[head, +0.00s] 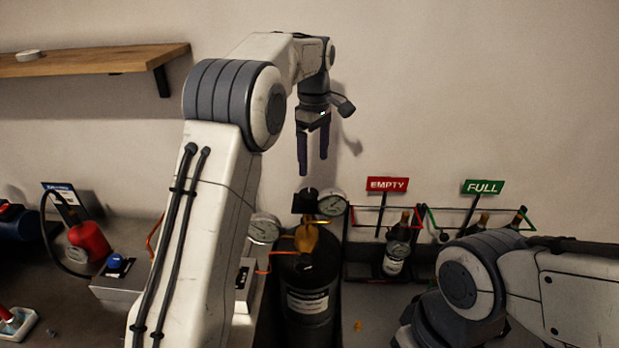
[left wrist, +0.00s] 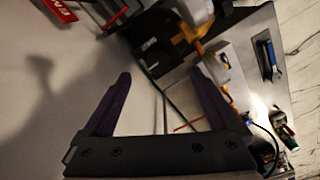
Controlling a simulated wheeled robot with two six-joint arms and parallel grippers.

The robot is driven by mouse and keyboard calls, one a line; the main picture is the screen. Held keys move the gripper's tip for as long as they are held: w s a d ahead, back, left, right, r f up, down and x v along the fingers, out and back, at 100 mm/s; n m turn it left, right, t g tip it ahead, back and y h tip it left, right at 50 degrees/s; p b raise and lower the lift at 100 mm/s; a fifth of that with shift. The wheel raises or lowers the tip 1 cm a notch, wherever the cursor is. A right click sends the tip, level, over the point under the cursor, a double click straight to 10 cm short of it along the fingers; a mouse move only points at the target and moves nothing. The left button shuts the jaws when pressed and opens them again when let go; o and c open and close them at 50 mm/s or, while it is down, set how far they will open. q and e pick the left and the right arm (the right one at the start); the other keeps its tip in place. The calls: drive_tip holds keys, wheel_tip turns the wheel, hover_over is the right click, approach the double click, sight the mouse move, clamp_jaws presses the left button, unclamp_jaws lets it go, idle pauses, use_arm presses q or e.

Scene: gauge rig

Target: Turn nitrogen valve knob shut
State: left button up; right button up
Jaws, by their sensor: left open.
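A black gas cylinder (head: 310,332) stands upright at the counter, with a brass valve (head: 307,237) on top. A dark block-like knob (head: 304,203) sits above the brass, between two round gauges, one at the right (head: 332,204) and one at the left (head: 264,228). My left gripper (head: 313,170) hangs open and empty, fingers down, a little above the knob and apart from it. In the left wrist view the open jaws (left wrist: 162,82) have nothing between them; dark and yellow fittings show beyond. My right arm shows at lower right, but its gripper is not visible.
A rack with a red EMPTY sign (head: 387,184) and a green FULL sign (head: 483,187) holds bottles right of the cylinder. A grey box with a blue knob (head: 115,261) and a red canister (head: 88,241) stand left. A wooden shelf (head: 95,59) is upper left.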

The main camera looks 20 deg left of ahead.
sight(309, 193)
use_arm(q)
drive_tip(key=shift+n, duration=0.4)
drive_tip(key=f, duration=0.3)
drive_tip(key=a+f+p, duration=0.1)
drive_tip(key=f, duration=0.2)
drive_tip(key=w+f, duration=0.1)
drive_tip(key=f, duration=0.2)
drive_tip(key=shift+a+f, duration=0.3)
drive_tip(key=shift+f, duration=0.35)
use_arm(e)
drive_tip(key=shift+w+d+r, duration=0.2)
drive_tip(key=shift+d+r, duration=0.15)
drive_tip(key=shift+r, duration=0.4)
use_arm(q)
drive_tip(key=c, duration=1.4)
